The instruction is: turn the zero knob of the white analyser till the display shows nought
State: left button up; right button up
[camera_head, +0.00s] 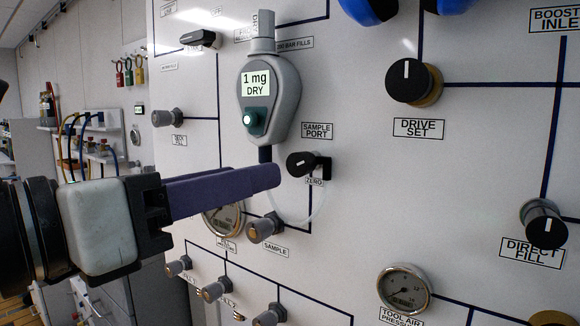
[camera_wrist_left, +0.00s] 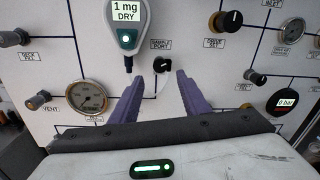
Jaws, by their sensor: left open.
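The white-grey analyser (camera_head: 268,98) hangs on the panel and its display (camera_head: 256,83) reads "1 mg DRY"; the display also shows in the left wrist view (camera_wrist_left: 126,12). The black zero knob (camera_head: 301,163) sits below and right of the analyser, above a "ZERO" label, with a pale pointer line; it also shows in the left wrist view (camera_wrist_left: 162,65). My left gripper (camera_head: 274,177) has purple fingers and is open and empty. In the left wrist view its fingertips (camera_wrist_left: 160,76) lie either side of the knob in the picture, seemingly short of it. My right gripper is not in view.
A clear tube (camera_head: 312,210) curves below the knob. A round gauge (camera_head: 224,220) and the sample valve knob (camera_head: 263,227) sit behind and below my left fingers. The drive set knob (camera_head: 410,81) is at the upper right. The panel around the zero knob's right side is mostly bare.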

aim_at(296, 166)
pick_arm(q)
jog(key=p+x, duration=0.1)
jog(key=x, duration=0.8)
jog(key=shift+w+d, duration=0.1)
jog(key=shift+w, duration=0.05)
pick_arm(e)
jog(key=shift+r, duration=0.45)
pick_arm(q)
jog(key=shift+c, duration=0.3)
